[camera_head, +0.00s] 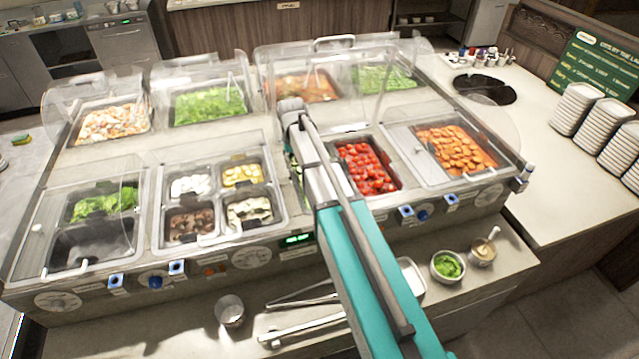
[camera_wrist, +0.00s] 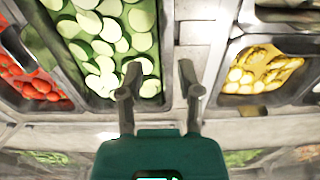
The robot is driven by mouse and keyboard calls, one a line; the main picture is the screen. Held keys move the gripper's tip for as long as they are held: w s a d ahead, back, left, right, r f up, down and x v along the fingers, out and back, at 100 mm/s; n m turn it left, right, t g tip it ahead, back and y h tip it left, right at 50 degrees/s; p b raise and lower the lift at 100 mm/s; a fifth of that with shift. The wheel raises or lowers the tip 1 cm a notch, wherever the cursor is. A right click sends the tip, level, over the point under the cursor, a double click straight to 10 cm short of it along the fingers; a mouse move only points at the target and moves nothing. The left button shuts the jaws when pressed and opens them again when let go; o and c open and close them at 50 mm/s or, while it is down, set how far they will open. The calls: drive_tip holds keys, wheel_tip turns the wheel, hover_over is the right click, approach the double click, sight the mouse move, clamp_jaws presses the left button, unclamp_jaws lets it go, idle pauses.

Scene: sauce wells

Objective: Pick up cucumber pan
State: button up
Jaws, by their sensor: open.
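The cucumber pan (camera_wrist: 167,60) is a metal pan filled with pale green cucumber slices (camera_wrist: 108,38). It fills the upper left middle of the wrist view. In the head view my arm hides most of it, and only a thin green strip shows left of the arm. My gripper (camera_wrist: 159,82) is open, with nothing between its fingers. In the wrist view its left finger overlaps the lower right corner of the pan, and its right finger lies over the metal counter to the right. I cannot tell the height gap or whether they touch. The head view does not show the fingers clearly.
A pan of red tomatoes (camera_head: 366,168) lies right of my arm. Small pans with eggs and mushrooms (camera_head: 247,212) lie to the left. Clear sneeze guards (camera_head: 340,45) cover the back pans. Tongs (camera_head: 300,330), a cup (camera_head: 229,311) and bowls (camera_head: 448,266) stand on the front ledge.

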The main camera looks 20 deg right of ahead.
sight(295, 174)
drive_tip(key=shift+s+a+f+b, duration=0.1)
drive_tip(key=shift+s+f+b, duration=0.1)
drive_tip(key=shift+f+b, duration=0.5)
drive_tip(key=shift+s+a+f+b, duration=0.1)
drive_tip(key=shift+s+f+b, duration=0.05)
drive_tip(key=shift+f+b, duration=1.3)
drive_tip(key=shift+f, duration=0.15)
clamp_jaws()
